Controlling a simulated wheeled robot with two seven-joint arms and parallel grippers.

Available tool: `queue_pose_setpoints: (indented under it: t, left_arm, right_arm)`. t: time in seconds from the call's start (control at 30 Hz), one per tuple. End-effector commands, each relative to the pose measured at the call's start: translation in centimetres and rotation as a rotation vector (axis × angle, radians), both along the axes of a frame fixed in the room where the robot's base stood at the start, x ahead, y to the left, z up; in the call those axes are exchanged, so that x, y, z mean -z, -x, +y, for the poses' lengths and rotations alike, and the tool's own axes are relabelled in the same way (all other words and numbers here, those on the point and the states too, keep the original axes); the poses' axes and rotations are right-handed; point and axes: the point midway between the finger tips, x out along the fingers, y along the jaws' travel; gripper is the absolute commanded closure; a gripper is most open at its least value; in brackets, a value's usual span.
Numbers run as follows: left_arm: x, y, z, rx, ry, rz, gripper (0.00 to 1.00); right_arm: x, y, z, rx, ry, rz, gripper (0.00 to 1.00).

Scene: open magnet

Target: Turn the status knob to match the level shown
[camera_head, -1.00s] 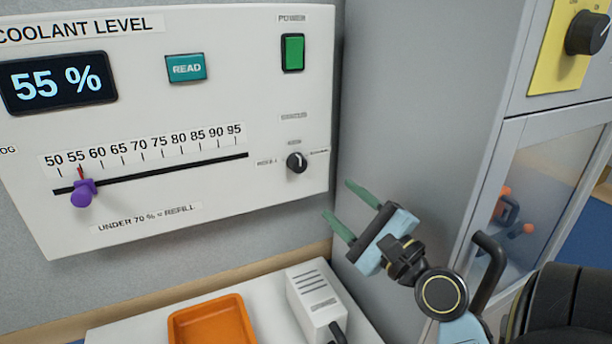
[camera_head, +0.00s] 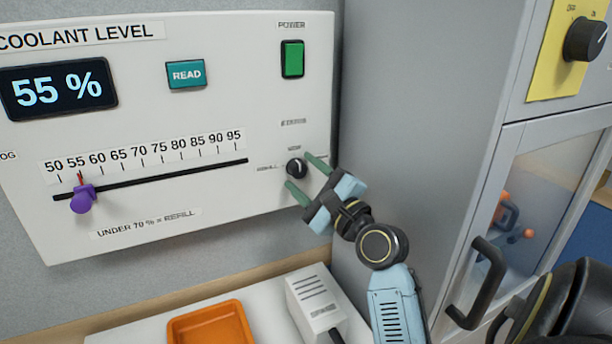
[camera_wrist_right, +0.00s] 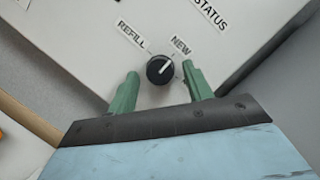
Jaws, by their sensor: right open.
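The black status knob (camera_head: 297,168) sits at the lower right of the white coolant panel (camera_head: 215,120). In the right wrist view the knob (camera_wrist_right: 160,69) has its white mark pointing toward the NEW label; the REFILL label is to its left. The display (camera_head: 58,88) reads 55 %. A purple slider (camera_head: 82,198) stands at 55 on the scale, and a printed line says under 70 % = refill. My right gripper (camera_head: 303,176) is open, its green fingers on either side of the knob; contact cannot be told. My left gripper is not in view.
A teal READ button (camera_head: 186,74) and a green power switch (camera_head: 292,58) are on the panel. A grey cabinet (camera_head: 430,110) stands close at the right. Below are an orange tray (camera_head: 212,325) and a white box (camera_head: 315,302).

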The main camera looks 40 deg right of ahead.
Motion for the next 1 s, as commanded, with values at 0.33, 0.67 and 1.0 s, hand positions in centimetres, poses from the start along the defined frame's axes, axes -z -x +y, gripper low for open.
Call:
queue_pose_setpoints:
  t: [0.33,0.67,1.0]
  left_arm:
    - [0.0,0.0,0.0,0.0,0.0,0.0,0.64]
    - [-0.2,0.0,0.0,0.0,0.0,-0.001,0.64]
    - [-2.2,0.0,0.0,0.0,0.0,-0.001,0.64]
  right_arm:
    - [0.0,0.0,0.0,0.0,0.0,0.0,0.77]
    - [0.0,0.1,0.0,-0.001,0.011,0.003,0.94]
    - [-0.5,0.1,-0.1,-0.002,0.164,0.054,0.94]
